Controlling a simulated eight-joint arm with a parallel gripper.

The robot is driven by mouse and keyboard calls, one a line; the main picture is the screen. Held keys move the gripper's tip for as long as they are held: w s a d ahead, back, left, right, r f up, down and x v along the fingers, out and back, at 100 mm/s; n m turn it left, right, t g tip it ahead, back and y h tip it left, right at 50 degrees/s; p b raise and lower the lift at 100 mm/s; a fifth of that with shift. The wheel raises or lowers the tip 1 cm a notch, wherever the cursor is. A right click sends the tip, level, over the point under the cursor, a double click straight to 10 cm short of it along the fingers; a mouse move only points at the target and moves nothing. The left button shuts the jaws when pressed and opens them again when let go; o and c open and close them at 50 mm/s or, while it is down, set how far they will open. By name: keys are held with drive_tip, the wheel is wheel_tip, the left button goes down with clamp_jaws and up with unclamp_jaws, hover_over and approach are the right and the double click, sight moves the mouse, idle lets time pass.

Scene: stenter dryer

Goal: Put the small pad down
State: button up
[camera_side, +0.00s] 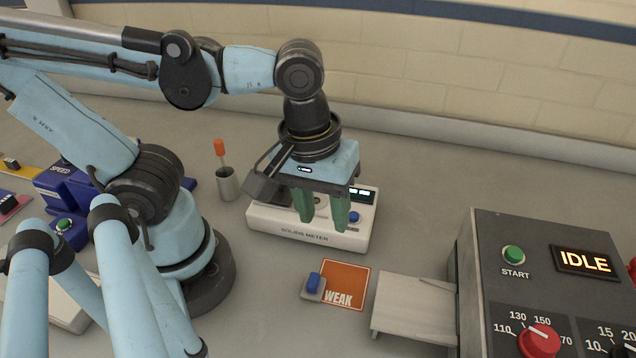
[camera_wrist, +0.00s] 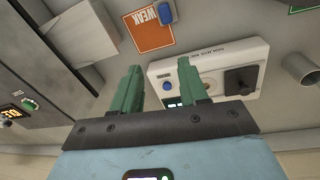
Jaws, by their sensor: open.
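The small pad (camera_side: 313,286), a pale grey plate with a blue block on top, lies at the left edge of the orange WEAK card (camera_side: 347,276). In the wrist view the pad (camera_wrist: 166,13) shows at the top, beside the WEAK card (camera_wrist: 147,33). My gripper (camera_side: 324,222) points down with its green fingers apart and empty. In the side view it appears in front of the white solids meter (camera_side: 290,228), hiding part of its top. The gripper (camera_wrist: 159,66) also looks open in the wrist view.
The grey control box with an IDLE display (camera_side: 586,262) stands at the right, with a pale ledge (camera_side: 415,306) beside it. A grey cup (camera_side: 228,184) holding an orange-handled tool stands behind left. Blue SPEED boxes (camera_side: 68,190) are at the far left.

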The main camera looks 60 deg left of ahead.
drive_tip(key=w+a+r+m+t, duration=0.1)
drive_tip(key=w+a+m+t, duration=0.5)
drive_tip(key=w+a, duration=0.3)
drive_tip(key=shift+a+m+y, duration=0.3)
drive_tip(key=shift+a+m, duration=0.3)
drive_tip(key=shift+a, duration=0.15)
drive_tip(key=shift+o, duration=0.6)
drive_tip(key=n+g, duration=0.7)
drive_tip(key=n, duration=0.2)
approach(313, 279)
drive_tip(key=shift+w+f, duration=0.1)
drive_tip(key=shift+f, duration=4.25)
